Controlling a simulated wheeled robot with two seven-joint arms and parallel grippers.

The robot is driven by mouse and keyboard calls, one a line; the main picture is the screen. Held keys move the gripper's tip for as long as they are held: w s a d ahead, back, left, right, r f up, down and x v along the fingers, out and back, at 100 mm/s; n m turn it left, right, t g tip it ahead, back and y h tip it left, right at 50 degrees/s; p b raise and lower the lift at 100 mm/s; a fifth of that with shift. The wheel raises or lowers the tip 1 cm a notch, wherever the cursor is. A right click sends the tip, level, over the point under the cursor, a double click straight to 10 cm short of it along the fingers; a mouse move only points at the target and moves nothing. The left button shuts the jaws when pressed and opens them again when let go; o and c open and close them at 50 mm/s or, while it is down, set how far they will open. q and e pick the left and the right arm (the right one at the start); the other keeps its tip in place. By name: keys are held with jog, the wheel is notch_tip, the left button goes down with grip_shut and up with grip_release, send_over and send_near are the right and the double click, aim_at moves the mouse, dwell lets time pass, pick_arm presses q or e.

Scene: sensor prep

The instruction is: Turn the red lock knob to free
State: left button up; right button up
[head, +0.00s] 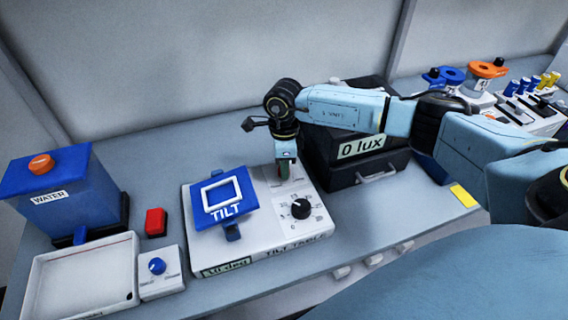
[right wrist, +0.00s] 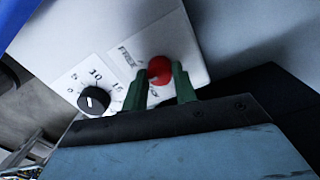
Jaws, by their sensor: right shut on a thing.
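The tilt table (head: 270,250) is a white box with a tilted blue plate (head: 243,183) marked TILT and a black numbered dial (head: 300,208). The red lock knob (right wrist: 159,70) shows in the right wrist view beside the black dial (right wrist: 93,100), with a FREE label near it. My right gripper (head: 284,172) points down at the back right of the tilt table. In the right wrist view its green fingers (right wrist: 157,82) are shut on the red knob, one on each side. The gripper hides the knob in the head view. My left gripper is not in view.
A black case (head: 335,170) labelled 0 lux stands right of the tilt table. A blue WATER box (head: 75,205), a red block (head: 155,222), a white tray (head: 60,270) and a small box with a blue knob (head: 160,285) are at left. Coloured containers (head: 487,70) stand far right.

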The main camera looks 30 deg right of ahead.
jog(key=m, duration=0.3)
jog(key=shift+m, duration=0.4)
jog(key=m+p, duration=0.1)
jog(key=m, duration=0.3)
jog(key=shift+m, duration=0.3)
jog(key=o, duration=1)
jog(key=shift+s, duration=0.1)
jog(key=shift+r, duration=0.1)
jog(key=r, duration=1.3)
jog(key=shift+d+r+b, duration=0.15)
jog(key=shift+d+b, duration=0.15)
